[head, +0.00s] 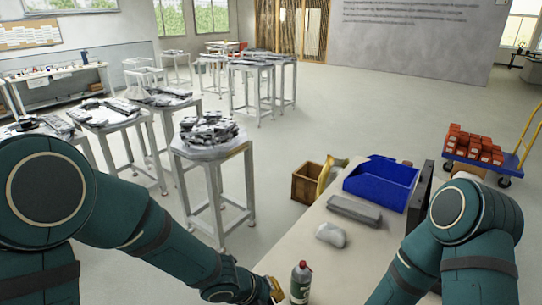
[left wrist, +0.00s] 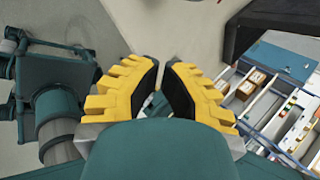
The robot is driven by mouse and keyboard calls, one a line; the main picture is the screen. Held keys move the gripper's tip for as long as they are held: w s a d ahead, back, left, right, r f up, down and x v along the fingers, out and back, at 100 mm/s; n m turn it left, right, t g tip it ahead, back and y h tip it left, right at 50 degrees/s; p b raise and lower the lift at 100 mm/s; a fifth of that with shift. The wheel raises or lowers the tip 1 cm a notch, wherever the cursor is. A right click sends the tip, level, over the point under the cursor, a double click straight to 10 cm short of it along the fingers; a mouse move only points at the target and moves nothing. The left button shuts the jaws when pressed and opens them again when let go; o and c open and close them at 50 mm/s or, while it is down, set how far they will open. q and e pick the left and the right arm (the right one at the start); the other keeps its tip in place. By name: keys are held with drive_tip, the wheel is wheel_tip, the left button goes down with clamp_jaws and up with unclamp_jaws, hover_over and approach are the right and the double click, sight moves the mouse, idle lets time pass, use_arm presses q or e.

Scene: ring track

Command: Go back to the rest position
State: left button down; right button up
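My left arm comes in from the left in the head view and reaches down to the near end of the pale worktop. Only a bit of my left gripper (head: 275,289) shows there, at the bottom edge beside a bottle. In the left wrist view its two yellow fingers with black pads (left wrist: 163,68) stand apart, with a narrow gap at the tips and nothing held between them. My right arm (head: 460,235) is bent at the lower right of the head view. Its gripper is outside the picture.
The worktop (head: 310,250) holds a dark bottle with a red cap (head: 301,282), a pale lump (head: 330,235), a grey block (head: 354,211) and a blue bin (head: 382,182). A wooden crate (head: 308,183) and a loaded trolley (head: 500,165) stand beyond. A stool-like table (head: 211,155) stands left.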

use_arm(q)
drive_tip(key=s+a+f+n+b, duration=0.1)
drive_tip(key=s+a+f+n, duration=0.2)
drive_tip(key=f+n, duration=0.4)
drive_tip(key=s+a+f+n+g+y+b, duration=0.1)
drive_tip(key=f+n, duration=0.6)
drive_tip(key=n, duration=0.8)
drive_tip(key=s+a+f+n+y+b, duration=0.1)
drive_tip(key=s+a+f+n+b, duration=0.2)
drive_tip(key=f+n, duration=0.4)
drive_tip(key=s+a+n, duration=0.1)
drive_tip(key=a+n, duration=0.1)
drive_tip(key=n, duration=0.2)
drive_tip(key=shift+s+a+f+n+g, duration=0.3)
drive_tip(key=shift+a+f+g, duration=0.05)
drive_tip(key=shift+a+g, duration=0.05)
use_arm(e)
wheel_tip(320, 180, down, 6)
drive_tip(key=shift+d+r, duration=0.15)
drive_tip(key=shift+r, duration=0.05)
clamp_jaws()
